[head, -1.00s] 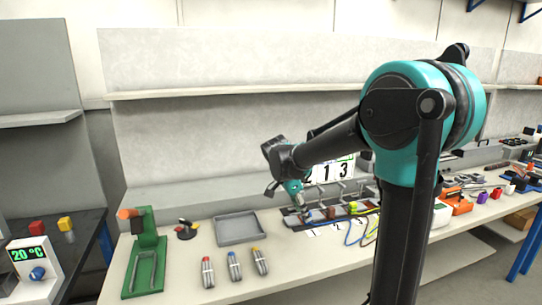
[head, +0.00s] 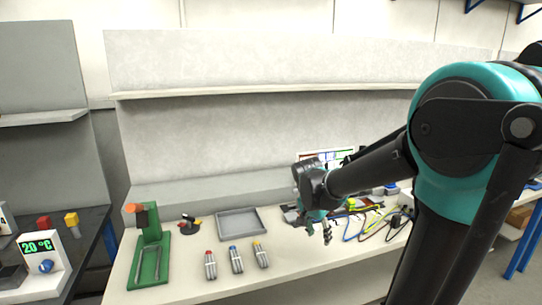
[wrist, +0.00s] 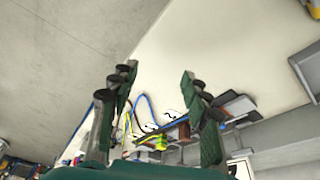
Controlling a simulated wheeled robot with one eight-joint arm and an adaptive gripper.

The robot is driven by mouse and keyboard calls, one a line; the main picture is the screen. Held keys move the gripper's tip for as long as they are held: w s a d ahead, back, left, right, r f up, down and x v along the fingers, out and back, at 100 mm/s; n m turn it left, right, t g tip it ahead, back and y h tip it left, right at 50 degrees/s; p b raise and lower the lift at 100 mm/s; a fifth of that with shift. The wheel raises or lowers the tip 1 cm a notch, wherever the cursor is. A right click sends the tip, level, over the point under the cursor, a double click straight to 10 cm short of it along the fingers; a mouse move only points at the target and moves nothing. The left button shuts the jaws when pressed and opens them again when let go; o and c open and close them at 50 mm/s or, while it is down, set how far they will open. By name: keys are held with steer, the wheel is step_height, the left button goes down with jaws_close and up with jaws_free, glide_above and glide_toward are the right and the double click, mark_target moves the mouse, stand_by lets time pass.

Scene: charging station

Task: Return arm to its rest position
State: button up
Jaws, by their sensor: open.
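My gripper (head: 318,232) is at the end of my teal and black arm, in front of the charging station on the bench in the head view. In the wrist view my gripper (wrist: 155,90) shows two green and black fingers spread apart with nothing between them. The charging station (head: 350,207), with its coloured cables, is partly hidden behind my arm. Its cables and a yellow-green plug (wrist: 150,140) show beyond the fingers in the wrist view.
The white bench (head: 200,293) holds a green stand (head: 150,250), a grey tray (head: 240,225) and three capped cylinders (head: 235,260) left of my gripper. A shelf (head: 270,90) runs along the back wall. A dark table (head: 85,240) with a temperature display stands at left.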

steer(key=s+d+f+n+t+y, duration=0.1)
steer(key=s+d+f+n, duration=0.1)
steer(key=s+f+n, duration=0.2)
steer(key=s+d+f+n+t+y, duration=0.1)
steer(key=s+f+n, duration=0.3)
steer(key=s, duration=0.5)
steer(key=shift+s+d+f+n+y, duration=0.3)
steer(key=shift+s+d+f+n, duration=0.1)
steer(key=shift+n, duration=0.2)
steer(key=shift+r, duration=0.1)
